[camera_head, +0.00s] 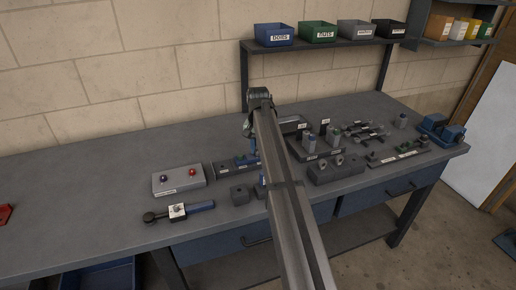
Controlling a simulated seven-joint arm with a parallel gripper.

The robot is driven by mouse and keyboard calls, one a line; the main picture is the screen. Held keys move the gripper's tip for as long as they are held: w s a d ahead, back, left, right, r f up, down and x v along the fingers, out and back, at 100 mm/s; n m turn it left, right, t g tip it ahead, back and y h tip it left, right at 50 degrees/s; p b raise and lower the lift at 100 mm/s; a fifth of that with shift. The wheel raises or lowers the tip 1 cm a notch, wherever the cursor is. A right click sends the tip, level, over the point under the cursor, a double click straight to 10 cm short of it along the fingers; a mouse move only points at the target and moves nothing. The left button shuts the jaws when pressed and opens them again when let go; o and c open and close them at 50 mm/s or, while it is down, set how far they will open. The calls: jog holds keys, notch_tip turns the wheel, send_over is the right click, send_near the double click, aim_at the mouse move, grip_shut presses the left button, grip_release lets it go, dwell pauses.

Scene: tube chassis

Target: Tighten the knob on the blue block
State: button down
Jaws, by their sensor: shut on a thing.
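A small blue part (247,160), possibly the blue block, shows on a dark grey fixture (223,169) just left of my arm. Another small blue piece (261,186) shows nearer the front, partly hidden by my arm. I cannot make out a knob on either one. My arm rises from the bottom of the view to a joint above the back of the bench and covers the area just right of these blue parts. My gripper is hidden behind the arm, so its fingers and anything in them do not show.
A grey box with red and purple buttons (180,179) and a blue-handled tool (178,211) lie on the left. Grey blocks (336,170), small parts and a blue vise (440,130) fill the right. Bins stand on a shelf (330,43). The far left bench is mostly clear.

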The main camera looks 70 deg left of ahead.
jog(key=shift+r, duration=0.1)
dwell(0.4)
jog(key=c, duration=0.9)
grip_release()
jog(key=shift+c, duration=0.2)
notch_tip(320, 180, up, 14)
